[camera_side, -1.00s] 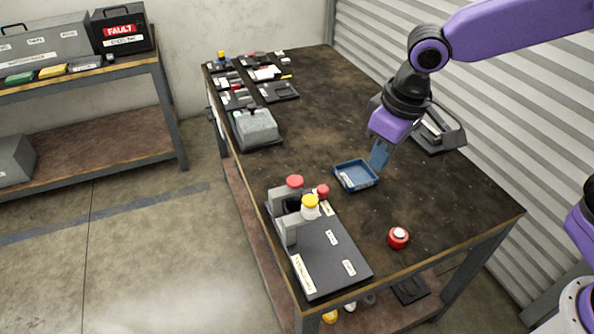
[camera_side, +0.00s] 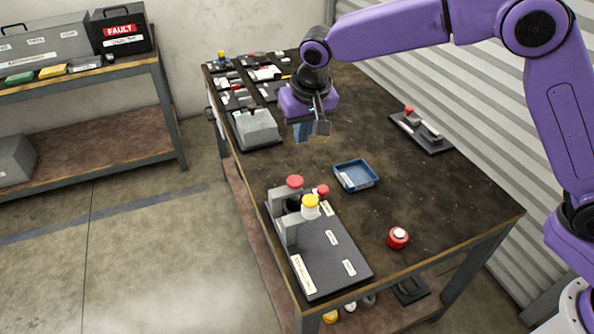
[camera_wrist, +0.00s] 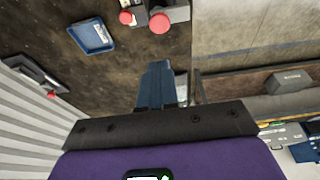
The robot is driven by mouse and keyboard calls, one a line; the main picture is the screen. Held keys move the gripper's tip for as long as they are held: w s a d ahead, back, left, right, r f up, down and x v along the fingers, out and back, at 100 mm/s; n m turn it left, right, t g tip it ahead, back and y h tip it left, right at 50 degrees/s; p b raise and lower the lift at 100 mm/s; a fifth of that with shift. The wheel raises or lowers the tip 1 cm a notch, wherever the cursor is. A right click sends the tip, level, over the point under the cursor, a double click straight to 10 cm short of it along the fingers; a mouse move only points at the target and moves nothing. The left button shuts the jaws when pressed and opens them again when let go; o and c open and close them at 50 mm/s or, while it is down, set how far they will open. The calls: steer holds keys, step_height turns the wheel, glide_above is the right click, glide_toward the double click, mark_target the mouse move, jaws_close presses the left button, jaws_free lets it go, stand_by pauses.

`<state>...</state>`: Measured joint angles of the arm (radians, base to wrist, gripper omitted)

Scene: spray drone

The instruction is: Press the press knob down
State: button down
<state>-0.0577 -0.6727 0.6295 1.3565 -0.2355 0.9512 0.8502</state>
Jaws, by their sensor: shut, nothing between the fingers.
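A black-based fixture (camera_side: 330,250) stands at the table's front left. It carries a large red round knob (camera_side: 295,181) on a grey bracket, a yellow-capped white piece (camera_side: 310,203) and a smaller red knob (camera_side: 322,190). I cannot read which is labelled the press knob. In the wrist view the large red knob (camera_wrist: 160,23) and smaller red knob (camera_wrist: 125,17) show at the top. My gripper (camera_side: 302,138) is shut and empty, pointing down above the table, behind the fixture and apart from it. Its blue fingers also show in the wrist view (camera_wrist: 157,70).
A blue tray (camera_side: 355,178) lies right of the fixture. A red button piece (camera_side: 398,238) stands at the right front. A black board with a red knob (camera_side: 409,111) lies at the right. A grey block (camera_side: 257,126) and several small boards fill the back left.

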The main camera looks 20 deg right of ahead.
mark_target(297, 181)
steer(key=shift+f, duration=0.15)
steer(key=x, duration=0.8)
steer(key=s+x, duration=0.1)
steer(key=x, duration=0.3)
steer(key=shift+w+f, duration=0.15)
steer(key=shift+f, duration=0.75)
steer(key=shift+f, duration=0.1)
steer(key=shift+f, duration=0.9)
steer(key=shift+d, duration=0.1)
steer(key=shift+r, duration=0.1)
